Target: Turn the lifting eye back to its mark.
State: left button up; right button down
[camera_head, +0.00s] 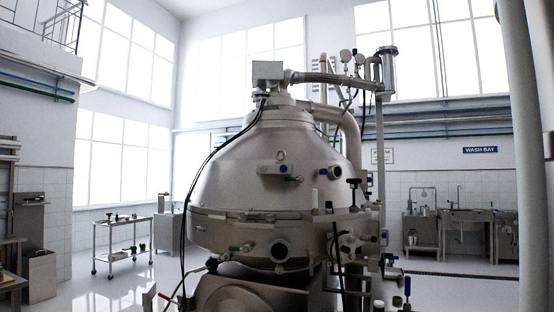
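A large steel disc separator (235,155) stands in the middle of the head view, with a domed hood and a clamped rim. A small ring, which looks like the lifting eye (281,155), stands up on the front of the hood. It is too small to tell which way it is turned. A blue round spot (284,168) sits just below it; I cannot tell whether this is the mark. Neither of my grippers can be made out in this view.
Fittings (280,250) and valves stick out of the separator's lower front. Dark cables hang down its left side. A wheeled trolley (123,224) with small parts stands at the left, and steel sinks (466,228) stand at the back right. The floor between them looks clear.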

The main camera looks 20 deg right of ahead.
aim_at(280, 160)
jog(key=i, duration=2.05)
